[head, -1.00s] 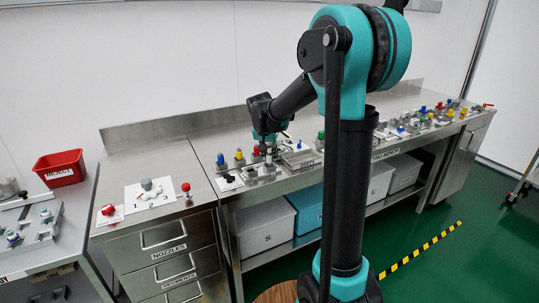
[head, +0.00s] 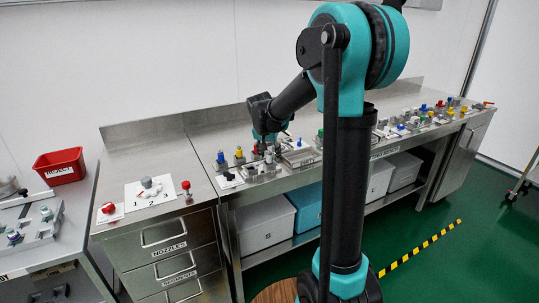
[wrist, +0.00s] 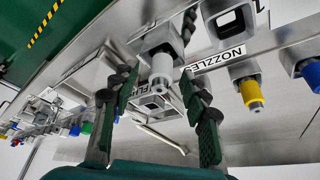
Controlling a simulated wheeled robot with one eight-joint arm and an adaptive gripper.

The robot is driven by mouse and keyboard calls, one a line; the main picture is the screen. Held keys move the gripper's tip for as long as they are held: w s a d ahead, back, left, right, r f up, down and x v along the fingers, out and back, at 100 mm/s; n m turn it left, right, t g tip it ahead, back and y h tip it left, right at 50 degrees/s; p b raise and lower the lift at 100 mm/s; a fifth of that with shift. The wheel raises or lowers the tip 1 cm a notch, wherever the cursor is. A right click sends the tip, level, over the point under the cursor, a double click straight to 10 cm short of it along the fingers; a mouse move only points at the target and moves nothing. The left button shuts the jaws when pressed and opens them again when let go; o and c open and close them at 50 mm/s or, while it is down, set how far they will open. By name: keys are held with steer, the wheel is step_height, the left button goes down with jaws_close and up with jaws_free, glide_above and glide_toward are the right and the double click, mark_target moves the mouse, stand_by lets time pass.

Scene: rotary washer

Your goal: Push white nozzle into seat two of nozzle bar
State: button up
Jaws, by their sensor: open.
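The white nozzle (wrist: 162,70) stands in a square grey holder (wrist: 160,36) in the upper middle of the wrist view. My gripper (wrist: 160,108) is open, with one green-padded finger to the left of the nozzle and one to the right; I cannot tell whether either touches it. In the head view my gripper (head: 268,138) is over the back bench among small coloured parts, and the nozzle is too small there to make out surely. A yellow nozzle (wrist: 250,95) and a blue nozzle (wrist: 311,74) stand in grey holders to the right, by a NOZZLES label (wrist: 220,56). I cannot tell which seat is number two.
A FLUSH-type label and a square grey socket (wrist: 155,103) show between my fingers. More coloured parts line the bench to the right. A plate with 1, 2, 3 (head: 150,194), red knobs and a red reject bin (head: 60,167) are on the left.

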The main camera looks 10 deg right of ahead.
steer(key=v, duration=1.1)
steer(key=s+d+f+n+y, duration=0.1)
steer(key=s+d+f+n, duration=0.1)
steer(key=s+f, duration=0.8)
steer(key=s+d+f+n+y, duration=0.1)
steer(key=s+d+f+n, duration=0.2)
steer(key=s+f, duration=0.7)
steer(key=s+d, duration=0.1)
steer(key=s, duration=0.5)
steer(key=shift+s+f, duration=0.3)
steer(key=shift+s, duration=0.1)
steer(key=shift+c, duration=0.3)
